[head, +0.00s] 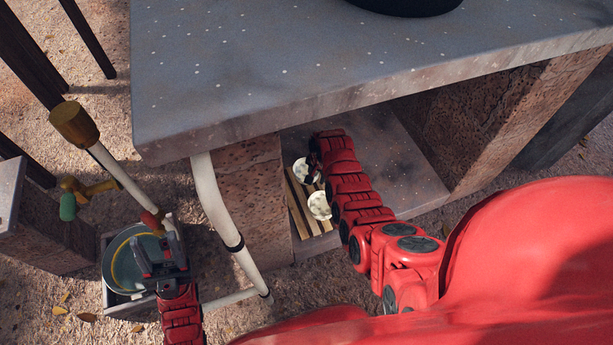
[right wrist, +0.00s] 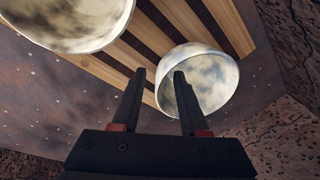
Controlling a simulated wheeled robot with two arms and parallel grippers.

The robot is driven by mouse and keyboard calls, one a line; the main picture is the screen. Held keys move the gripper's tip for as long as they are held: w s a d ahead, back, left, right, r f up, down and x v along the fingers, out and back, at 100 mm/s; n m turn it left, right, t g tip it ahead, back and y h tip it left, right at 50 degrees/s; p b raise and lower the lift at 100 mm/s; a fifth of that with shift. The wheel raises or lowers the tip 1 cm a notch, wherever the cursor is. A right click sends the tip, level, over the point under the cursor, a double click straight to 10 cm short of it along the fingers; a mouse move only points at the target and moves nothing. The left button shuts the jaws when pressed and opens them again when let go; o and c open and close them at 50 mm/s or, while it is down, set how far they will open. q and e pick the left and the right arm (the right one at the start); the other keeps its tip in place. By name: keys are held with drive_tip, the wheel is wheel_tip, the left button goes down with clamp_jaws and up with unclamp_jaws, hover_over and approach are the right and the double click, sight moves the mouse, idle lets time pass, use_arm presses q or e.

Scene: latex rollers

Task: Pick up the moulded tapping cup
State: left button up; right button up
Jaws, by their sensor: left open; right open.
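Two cream-white, stained round cups lie on a slatted wooden rack (right wrist: 150,33) under the counter. In the head view one cup (head: 300,172) is at the far end of the rack and the other cup (head: 319,206) is nearer; which is the moulded tapping cup I cannot tell. My right gripper (head: 315,160) is beside the far cup, partly hidden by my arm. In the right wrist view my right gripper (right wrist: 158,76) is open and empty; its right finger overlaps one cup (right wrist: 205,75), contact unclear. Another cup (right wrist: 70,20) is upper left. My left gripper (head: 160,250) is open over a basin.
A grey speckled counter (head: 290,75) overhangs the rack, with stone supports (head: 475,130) on either side. A pale bent pipe (head: 212,200) stands at the counter's left front. The round basin (head: 118,275) and a tap (head: 85,190) are at the left.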

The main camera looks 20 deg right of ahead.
drive_tip(key=shift+r, duration=0.1)
clamp_jaws()
idle(1.2)
